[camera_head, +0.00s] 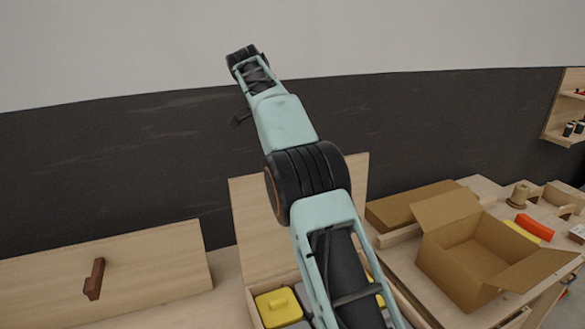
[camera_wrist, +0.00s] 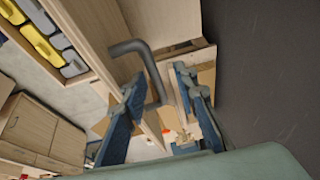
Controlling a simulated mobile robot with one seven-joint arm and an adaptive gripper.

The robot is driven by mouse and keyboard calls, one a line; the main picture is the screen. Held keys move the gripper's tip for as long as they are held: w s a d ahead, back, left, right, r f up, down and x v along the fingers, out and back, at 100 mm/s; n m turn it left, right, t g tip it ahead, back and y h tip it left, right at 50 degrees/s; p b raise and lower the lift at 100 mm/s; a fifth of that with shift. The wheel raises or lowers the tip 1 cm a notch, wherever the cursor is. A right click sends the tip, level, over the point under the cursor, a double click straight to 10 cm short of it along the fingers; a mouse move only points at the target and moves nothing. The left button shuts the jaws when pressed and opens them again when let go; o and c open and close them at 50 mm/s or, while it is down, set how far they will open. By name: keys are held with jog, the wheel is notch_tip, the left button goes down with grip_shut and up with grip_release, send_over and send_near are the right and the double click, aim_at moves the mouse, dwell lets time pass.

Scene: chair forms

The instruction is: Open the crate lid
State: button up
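The crate (camera_head: 254,308) stands behind my arm in the head view, with a yellow block (camera_head: 278,307) showing inside. A pale wooden panel, which looks like its lid (camera_head: 258,215), stands upright at its back; my arm covers its middle. In the wrist view, a grey bent handle (camera_wrist: 137,47) sticks out from a pale wooden panel (camera_wrist: 88,42), with yellow and grey blocks beyond at upper left. My gripper (camera_wrist: 163,105) has its blue fingers apart, and the handle's end reaches between them. I cannot tell whether they touch it. The head view does not clearly show my fingers.
An open cardboard box (camera_head: 470,255) stands on the right, near a red block (camera_head: 535,228) and a spool (camera_head: 519,195). A dark wall (camera_head: 130,160) runs behind. A shelf (camera_head: 566,115) is at far right.

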jog(key=s+a+r, duration=0.1)
jog(key=s+a, duration=0.4)
jog(key=a, duration=0.6)
jog(key=shift+s+a+r, duration=0.2)
jog(key=shift+s+r, duration=0.05)
jog(key=shift+s, duration=0.05)
jog(key=shift+w, duration=0.1)
